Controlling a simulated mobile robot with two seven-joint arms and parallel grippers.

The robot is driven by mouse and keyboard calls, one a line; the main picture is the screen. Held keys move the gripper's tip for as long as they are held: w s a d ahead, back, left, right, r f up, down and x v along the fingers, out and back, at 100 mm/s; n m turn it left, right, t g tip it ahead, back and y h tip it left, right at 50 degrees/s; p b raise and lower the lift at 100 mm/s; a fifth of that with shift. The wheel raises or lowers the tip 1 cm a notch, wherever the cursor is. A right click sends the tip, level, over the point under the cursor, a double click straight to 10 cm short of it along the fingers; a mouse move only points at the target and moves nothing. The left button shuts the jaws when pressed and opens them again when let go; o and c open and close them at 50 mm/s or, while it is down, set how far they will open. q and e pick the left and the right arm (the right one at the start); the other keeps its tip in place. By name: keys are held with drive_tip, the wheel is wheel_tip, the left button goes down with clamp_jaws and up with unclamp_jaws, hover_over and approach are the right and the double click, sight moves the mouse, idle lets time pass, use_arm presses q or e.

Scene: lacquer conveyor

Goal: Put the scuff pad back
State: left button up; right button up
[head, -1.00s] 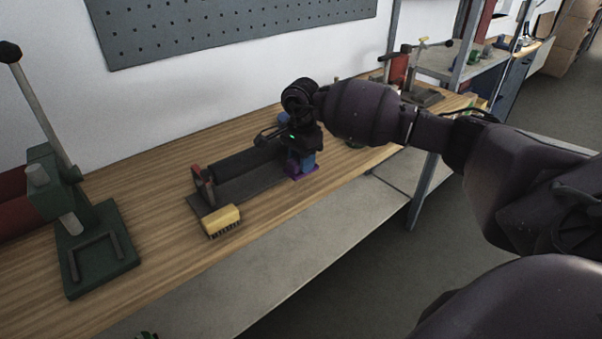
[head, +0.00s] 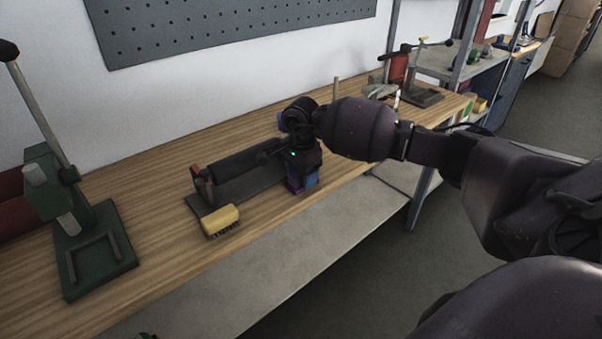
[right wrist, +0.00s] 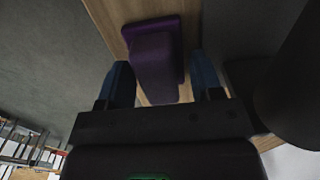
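A purple block with a wider purple base, which I take to be the scuff pad (right wrist: 155,62), shows in the right wrist view on wood. In the head view a purple part of it (head: 294,184) shows at the front right end of the black roller rig, partly hidden by my gripper. My right gripper (right wrist: 162,84) has its two blue fingers spread on either side of the purple block, with a gap on the right side. In the head view this gripper (head: 306,182) points down near the bench's front edge. My left gripper is not in view.
A black roller rig (head: 232,187) lies left of my right gripper, with a yellow brush (head: 221,219) at its front. A green lever press (head: 92,240) stands at the left. Another press (head: 424,95) stands at the far right. The wooden bench (head: 155,215) is clear between the left press and rig.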

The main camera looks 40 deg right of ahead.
wheel_tip(320, 180, up, 12)
drive_tip(key=shift+r+p, duration=0.2)
drive_tip(key=shift+p, duration=0.1)
idle(0.5)
idle(0.4)
